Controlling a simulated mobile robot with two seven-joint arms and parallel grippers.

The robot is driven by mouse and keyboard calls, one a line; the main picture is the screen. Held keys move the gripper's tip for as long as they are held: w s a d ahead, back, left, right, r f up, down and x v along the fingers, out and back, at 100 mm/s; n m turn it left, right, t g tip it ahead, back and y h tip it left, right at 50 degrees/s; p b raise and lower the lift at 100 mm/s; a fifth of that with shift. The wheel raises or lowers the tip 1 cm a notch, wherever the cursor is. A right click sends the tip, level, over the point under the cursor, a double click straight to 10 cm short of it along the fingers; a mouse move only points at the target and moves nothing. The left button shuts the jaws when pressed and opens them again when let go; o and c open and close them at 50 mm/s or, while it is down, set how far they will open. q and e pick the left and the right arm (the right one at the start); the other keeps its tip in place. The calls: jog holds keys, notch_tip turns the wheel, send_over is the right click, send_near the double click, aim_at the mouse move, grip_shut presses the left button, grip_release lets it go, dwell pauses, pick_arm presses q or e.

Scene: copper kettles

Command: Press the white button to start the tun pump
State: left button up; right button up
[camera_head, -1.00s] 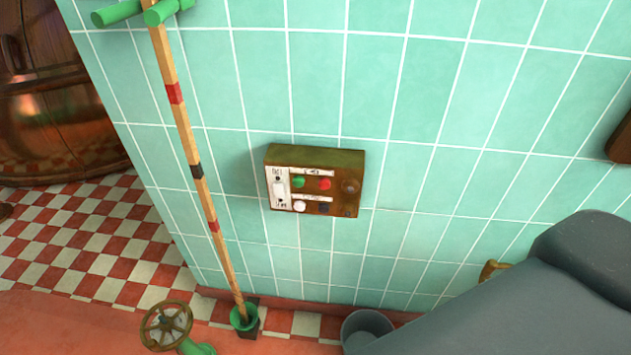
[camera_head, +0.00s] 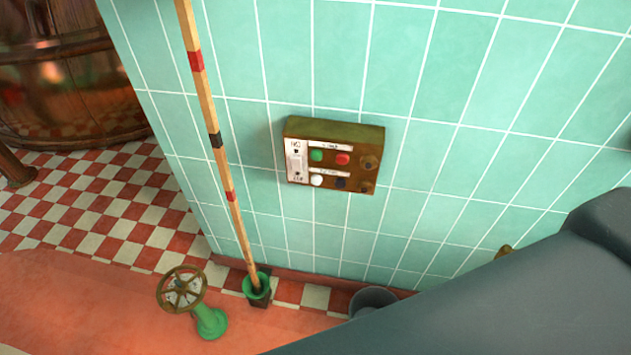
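The white button (camera_head: 317,180) is a small round knob in the lower row of a brown control box (camera_head: 371,137) on the green tiled wall. A dark button (camera_head: 341,183) sits to its right. A green button (camera_head: 316,155) and a red button (camera_head: 342,159) form the row above. A white switch plate (camera_head: 296,165) is at the box's left side. The labels are too small to read. A grey arm of mine crosses the lower right, well apart from the box. Neither gripper shows.
A wooden pole (camera_head: 220,150) with red and black bands stands left of the box in a green holder (camera_head: 257,288). A valve wheel (camera_head: 182,289) on a green base is at lower left. A grey bucket (camera_head: 372,299) stands below the box. The wall before the box is clear.

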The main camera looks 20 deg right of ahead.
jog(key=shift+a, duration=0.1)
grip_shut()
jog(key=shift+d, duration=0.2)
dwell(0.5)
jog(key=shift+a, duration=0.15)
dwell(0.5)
